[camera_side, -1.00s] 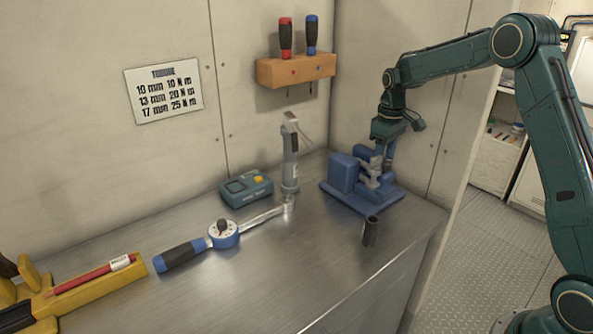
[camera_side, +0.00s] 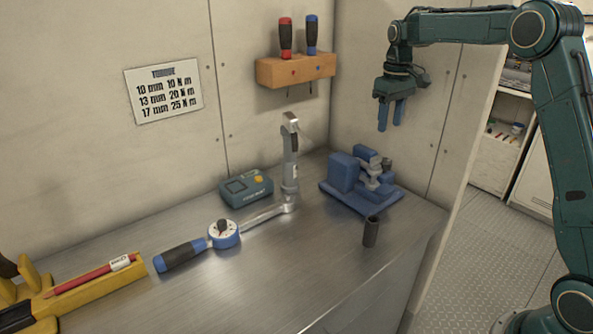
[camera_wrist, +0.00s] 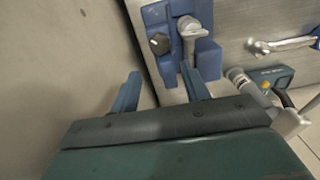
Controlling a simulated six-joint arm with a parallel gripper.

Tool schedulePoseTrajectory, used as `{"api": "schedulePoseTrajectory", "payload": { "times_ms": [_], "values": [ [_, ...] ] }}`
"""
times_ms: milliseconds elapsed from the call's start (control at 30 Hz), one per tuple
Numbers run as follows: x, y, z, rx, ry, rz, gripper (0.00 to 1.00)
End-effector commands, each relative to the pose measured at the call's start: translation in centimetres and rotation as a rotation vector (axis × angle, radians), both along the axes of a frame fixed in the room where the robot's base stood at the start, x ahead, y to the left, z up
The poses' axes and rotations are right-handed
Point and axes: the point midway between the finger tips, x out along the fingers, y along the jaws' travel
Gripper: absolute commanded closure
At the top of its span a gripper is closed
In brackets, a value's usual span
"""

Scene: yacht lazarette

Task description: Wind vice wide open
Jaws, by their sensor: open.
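The blue vice (camera_side: 347,172) stands on the metal bench near its back right corner. A grey metal fitting (camera_side: 372,173) sits at the vice's jaws, and a dark knob (camera_side: 387,163) shows at its right. In the wrist view the vice (camera_wrist: 180,66) lies beyond the fingertips, with the dark knob (camera_wrist: 159,43) and the silver fitting (camera_wrist: 192,32) on it. How wide the vice's jaws stand apart I cannot tell. My gripper (camera_side: 390,128) is open and empty, pointing down above the vice and clear of it. Its two blue fingers also show in the wrist view (camera_wrist: 162,88).
A torque wrench (camera_side: 222,234), a teal device (camera_side: 246,188) and an upright grey tool (camera_side: 290,160) are to the left. A wooden rack (camera_side: 295,70) with two screwdrivers hangs on the wall. The front middle of the bench is clear.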

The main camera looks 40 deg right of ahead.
Motion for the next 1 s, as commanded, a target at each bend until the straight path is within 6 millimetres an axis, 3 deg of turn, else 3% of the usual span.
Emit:
{"api": "schedulePoseTrajectory", "payload": {
  "times_ms": [233,1000],
  "values": [
    [0.0,0.0,3.6,-0.001,-0.003,0.000,0.54],
    [-0.4,0.1,3.4,0.000,0.000,-0.486,0.54]
  ]
}}
